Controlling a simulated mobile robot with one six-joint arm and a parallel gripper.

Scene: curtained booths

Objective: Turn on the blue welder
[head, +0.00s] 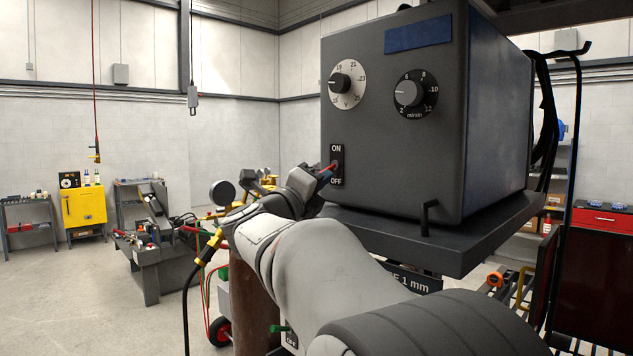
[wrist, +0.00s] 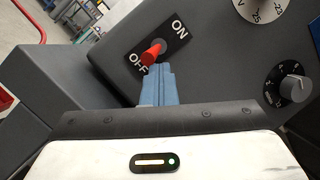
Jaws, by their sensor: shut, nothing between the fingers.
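The welder (head: 385,150) is a dark grey box with a blue label and a bluish side, on a dark shelf in the head view. Its front has a switch plate (head: 337,178) with ON above and OFF below. The plate also shows in the wrist view (wrist: 172,36). A red lever (wrist: 152,52) sticks out of it, its tip leaning toward the OFF side. My gripper (wrist: 158,70) is shut and empty, its blue-grey fingertips just below the lever on the OFF side. I cannot tell whether they touch it. The gripper also shows in the head view (head: 323,181).
Two dials, a white one (head: 346,84) and a black one (head: 415,94), sit above the switch. A black hook (head: 427,217) juts from the front lower right. The shelf (head: 450,240) sticks out under the welder. Open floor lies to the left.

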